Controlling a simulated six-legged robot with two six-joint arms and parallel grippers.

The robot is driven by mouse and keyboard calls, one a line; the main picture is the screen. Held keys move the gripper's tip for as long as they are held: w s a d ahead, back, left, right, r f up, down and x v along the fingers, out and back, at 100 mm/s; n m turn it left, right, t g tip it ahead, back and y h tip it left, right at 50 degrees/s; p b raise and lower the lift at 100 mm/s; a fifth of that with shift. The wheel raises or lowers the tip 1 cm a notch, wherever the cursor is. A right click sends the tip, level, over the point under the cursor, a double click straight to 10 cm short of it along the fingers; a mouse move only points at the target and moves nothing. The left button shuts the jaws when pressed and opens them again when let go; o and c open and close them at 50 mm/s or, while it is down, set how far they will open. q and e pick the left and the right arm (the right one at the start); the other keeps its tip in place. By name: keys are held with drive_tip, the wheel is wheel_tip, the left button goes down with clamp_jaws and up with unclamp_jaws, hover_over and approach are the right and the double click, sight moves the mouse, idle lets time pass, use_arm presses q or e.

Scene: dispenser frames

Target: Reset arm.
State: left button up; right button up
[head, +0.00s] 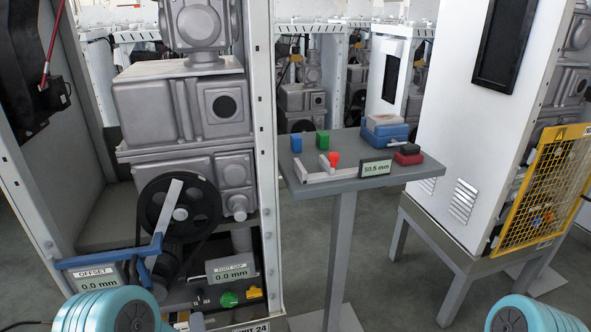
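Two teal rounded parts of my own arms show at the bottom edge, one at the lower left and one at the lower right. Neither gripper's fingers can be seen. In the open cabinet at left, a blue bar (112,257) runs above a display marked OFFSET (98,281) that reads 0.0 mm. A display marked FOOT GAP (231,269) reads 0.0 mm. A black pulley wheel (200,208) with a pale bar across it sits above them.
A white cabinet (450,130) with a yellow mesh guard (548,185) stands right. Floor shows between them.

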use_arm(q)
wheel_tip(320, 180, up, 6)
drive_tip(key=s+a+m+g+h+p, duration=0.1)
drive_tip(key=s+m+g+h+p, duration=0.15)
drive_tip(key=p, duration=0.85)
drive_tip(key=s+d+f+m+g+h+p, duration=0.1)
drive_tip(key=s+d+m+g+h+p, duration=0.2)
drive_tip(key=s+m, duration=0.6)
drive_tip(key=s+d+f+m+g+h+p, duration=0.2)
drive_tip(key=s+d+m+g+h+p, duration=0.2)
drive_tip(key=s+d+m+g, duration=0.3)
drive_tip(key=s+m+g+h, duration=0.1)
drive_tip(key=s+m+g, duration=0.1)
drive_tip(key=shift+s+f+p, duration=0.25)
drive_tip(key=shift+s+p, duration=0.05)
use_arm(e)
drive_tip(key=s+a+r+g, duration=0.1)
drive_tip(key=s+r, duration=0.2)
drive_tip(key=r, duration=1.8)
drive_tip(key=shift+r, duration=0.25)
use_arm(q)
drive_tip(key=shift+w+g, duration=0.1)
drive_tip(key=shift+g, duration=0.15)
use_arm(e)
drive_tip(key=shift+w+a, duration=0.1)
use_arm(q)
drive_tip(key=shift+a, duration=0.15)
use_arm(e)
drive_tip(key=shift+a, duration=0.1)
